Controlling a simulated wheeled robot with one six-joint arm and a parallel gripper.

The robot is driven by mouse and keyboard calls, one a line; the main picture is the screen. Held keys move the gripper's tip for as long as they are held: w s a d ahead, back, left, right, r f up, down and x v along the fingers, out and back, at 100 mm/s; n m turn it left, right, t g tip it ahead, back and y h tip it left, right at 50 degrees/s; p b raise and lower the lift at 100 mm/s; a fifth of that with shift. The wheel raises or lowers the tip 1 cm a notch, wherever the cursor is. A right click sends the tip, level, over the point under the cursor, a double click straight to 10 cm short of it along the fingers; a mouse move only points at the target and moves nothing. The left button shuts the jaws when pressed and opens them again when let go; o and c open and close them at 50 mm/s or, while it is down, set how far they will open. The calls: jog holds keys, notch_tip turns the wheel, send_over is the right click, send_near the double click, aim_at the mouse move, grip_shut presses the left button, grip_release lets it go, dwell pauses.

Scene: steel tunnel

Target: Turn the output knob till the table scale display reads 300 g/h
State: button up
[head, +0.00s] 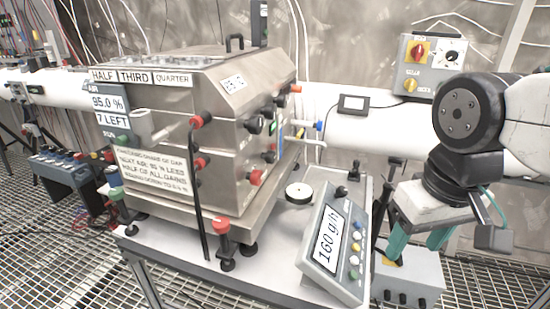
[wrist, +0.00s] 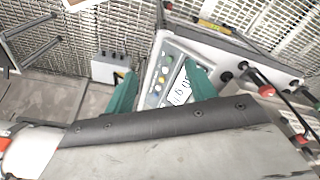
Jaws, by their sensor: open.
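The table scale display (head: 330,240) is a tilted grey console on the table's right side, and it reads 160 g/h. It also shows in the wrist view (wrist: 181,88), turned and partly hidden by a finger. Several coloured buttons line its edge. I cannot tell which control is the output knob. A white round knob or disc (head: 299,193) sits on the table behind the display. My gripper (head: 417,242) points down, open and empty, right of the display.
A large steel box (head: 190,130) with red and black knobs fills the table's left. A red-capped post (head: 222,226) stands at the table's front. A grey box (head: 410,280) is below my gripper. A white pipe (head: 350,125) runs behind; the floor is metal grating.

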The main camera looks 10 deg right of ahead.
jog(key=w+a+f+m+g+y, duration=0.1)
jog(key=w+a+f+m+y, duration=0.1)
jog(key=w, duration=0.3)
jog(key=w+a+f+m+g+y, duration=0.1)
jog(key=w+a+f+m+y, duration=0.1)
jog(key=w+a+f+y, duration=0.1)
jog(key=w+a+f+m+g+y, duration=0.1)
jog(key=w+a+f+m+y, duration=0.1)
jog(key=w, duration=0.5)
jog(key=shift+a+f+g+y, duration=0.15)
jog(key=shift+a+f+y, duration=0.2)
jog(key=shift+a+y, duration=0.4)
jog(key=shift+a+f+g+y, duration=0.15)
jog(key=shift+a+f+y, duration=0.25)
jog(key=shift+y, duration=0.65)
jog(key=w+f+m+t+y, duration=0.2)
jog(key=w+m+t+y, duration=0.25)
jog(key=w, duration=0.85)
jog(key=m+t, duration=0.3)
jog(key=t, duration=0.4)
send_near(274, 158)
jog(key=x, duration=0.2)
jog(key=shift+n+y, duration=0.25)
jog(key=shift+n, duration=0.1)
jog(key=x, duration=0.8)
jog(key=shift+f, duration=0.1)
jog(key=c, duration=1)
